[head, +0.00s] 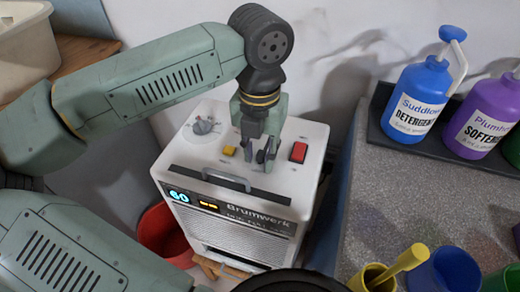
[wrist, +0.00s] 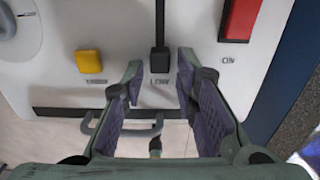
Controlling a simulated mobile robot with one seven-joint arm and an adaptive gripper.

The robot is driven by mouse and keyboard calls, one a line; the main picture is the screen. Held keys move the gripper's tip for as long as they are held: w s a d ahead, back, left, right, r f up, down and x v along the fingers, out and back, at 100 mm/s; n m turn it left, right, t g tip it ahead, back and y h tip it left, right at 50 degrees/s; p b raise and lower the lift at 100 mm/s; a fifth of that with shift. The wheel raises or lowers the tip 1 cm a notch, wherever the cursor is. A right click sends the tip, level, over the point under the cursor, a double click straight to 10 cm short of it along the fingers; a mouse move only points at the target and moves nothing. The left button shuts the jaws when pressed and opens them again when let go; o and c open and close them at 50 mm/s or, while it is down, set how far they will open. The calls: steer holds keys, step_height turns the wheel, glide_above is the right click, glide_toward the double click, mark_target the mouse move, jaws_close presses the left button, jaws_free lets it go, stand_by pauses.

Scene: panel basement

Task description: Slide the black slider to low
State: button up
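The black slider (wrist: 160,60) is on the white top of the machine (head: 200,150), which is marked Brumwerk. In the wrist view a narrow black strip runs from the top edge of the picture down to its wider block, with a small unreadable label just below. In the head view my gripper hides the slider. My gripper (head: 260,160) points down over the machine top, between the yellow button and the red switch. In the wrist view its fingers (wrist: 158,78) are apart, one on each side of the slider block's line, with nothing held. Contact with the slider cannot be told.
A yellow button (wrist: 88,62) is left of the slider, a red switch (wrist: 240,18) right. A grey dial (head: 203,126) sits at the back left. A handle (head: 226,180) runs along the front edge. Blue (head: 415,100) and purple (head: 482,115) bottles stand on the counter at right.

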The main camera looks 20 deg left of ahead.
steer(key=shift+o, duration=0.5)
steer(key=shift+w+r, duration=0.1)
steer(key=shift+r, duration=0.05)
step_height(320, 180, up, 12)
steer(key=shift+f, duration=0.2)
stand_by(0.4)
